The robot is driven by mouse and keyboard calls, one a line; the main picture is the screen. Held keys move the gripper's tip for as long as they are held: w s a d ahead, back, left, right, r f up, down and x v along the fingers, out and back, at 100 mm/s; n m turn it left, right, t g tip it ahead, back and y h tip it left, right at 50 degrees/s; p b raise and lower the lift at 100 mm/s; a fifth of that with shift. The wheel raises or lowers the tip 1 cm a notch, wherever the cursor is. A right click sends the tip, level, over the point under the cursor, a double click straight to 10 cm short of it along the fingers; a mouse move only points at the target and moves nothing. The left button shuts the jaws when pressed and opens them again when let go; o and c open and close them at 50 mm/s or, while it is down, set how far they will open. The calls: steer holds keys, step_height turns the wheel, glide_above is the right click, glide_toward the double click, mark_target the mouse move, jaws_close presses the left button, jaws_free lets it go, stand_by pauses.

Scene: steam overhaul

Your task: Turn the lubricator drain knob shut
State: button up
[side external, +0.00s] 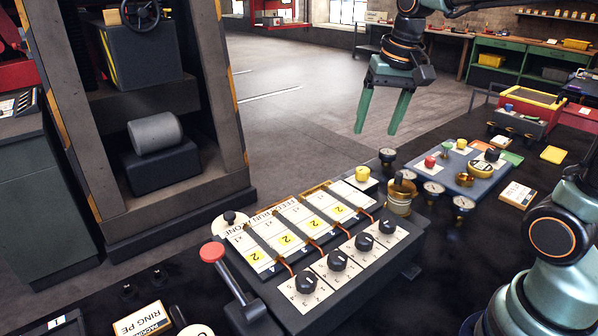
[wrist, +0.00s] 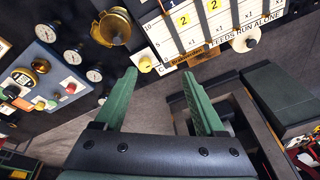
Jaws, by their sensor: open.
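The lubricator (side external: 330,262) is a dark box with a sloping panel, numbered yellow tags and a row of several black knobs (side external: 337,259). A yellow knob (side external: 362,173) stands on a pale plate at its far right corner and shows in the wrist view (wrist: 145,63). A small black knob (side external: 229,217) sits on a round pale plate at the far left corner, also seen in the wrist view (wrist: 252,42). No readable label tells me which is the drain knob. My gripper (side external: 377,130) is open, empty and above the floor beyond the lubricator, fingers pointing down, touching nothing.
A red-tipped lever (side external: 213,252) stands at the lubricator's left. A brass cup (side external: 400,193) and gauges (side external: 387,155) stand close right of the yellow knob. A blue panel (side external: 465,168) with coloured knobs lies farther right. A heavy grey frame (side external: 232,130) rises at left.

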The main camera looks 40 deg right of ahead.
mark_target(363, 169)
steer(key=w+d+f+m+g, duration=0.3)
steer(key=w+d+m, duration=0.3)
steer(key=w, duration=0.1)
step_height(363, 169, down, 12)
steer(key=shift+s+d+f, duration=0.1)
steer(key=shift+d, duration=0.05)
stand_by(0.4)
jaws_close()
